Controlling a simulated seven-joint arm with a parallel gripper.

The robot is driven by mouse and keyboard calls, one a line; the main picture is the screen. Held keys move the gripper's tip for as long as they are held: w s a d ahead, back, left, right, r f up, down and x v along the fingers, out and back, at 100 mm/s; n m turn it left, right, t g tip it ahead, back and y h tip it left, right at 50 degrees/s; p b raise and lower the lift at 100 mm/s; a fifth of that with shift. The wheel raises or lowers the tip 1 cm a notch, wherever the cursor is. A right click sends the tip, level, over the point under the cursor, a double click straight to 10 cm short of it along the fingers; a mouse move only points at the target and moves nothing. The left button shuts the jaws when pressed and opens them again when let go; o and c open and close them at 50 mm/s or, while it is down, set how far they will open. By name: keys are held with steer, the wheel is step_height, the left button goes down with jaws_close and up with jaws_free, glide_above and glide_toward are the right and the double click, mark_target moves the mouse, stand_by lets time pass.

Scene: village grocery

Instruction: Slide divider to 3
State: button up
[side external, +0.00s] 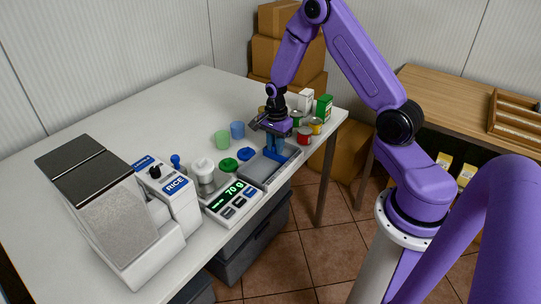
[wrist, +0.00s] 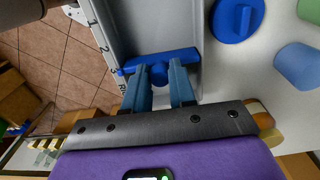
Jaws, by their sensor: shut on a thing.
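The blue divider (wrist: 187,55) lies across the grey tray (wrist: 132,22) in the wrist view, with a round knob at its middle. My gripper (wrist: 161,78) is shut on this knob, one blue finger on each side. Numbers run along the tray's left rim; the 1 and 2 can be read. The divider's left end is past the 2, at about where a small, unclear 3 seems to be. In the side external view the tray (side external: 253,170) is at the table's front edge, and my gripper (side external: 275,146) reaches down into its far half; the divider is mostly hidden there.
A blue knobbed lid (wrist: 238,18), a green cup (side external: 222,139) and a blue cup (side external: 237,130) stand beside the tray. Several cans (side external: 304,135) and boxes (side external: 324,108) stand beyond my gripper. A scale reading 70 g (side external: 233,203) is at the tray's near end.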

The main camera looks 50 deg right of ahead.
steer(key=o, duration=0.8)
steer(key=shift+o, duration=0.2)
steer(key=shift+r, duration=3.5)
steer(key=shift+a, duration=0.1)
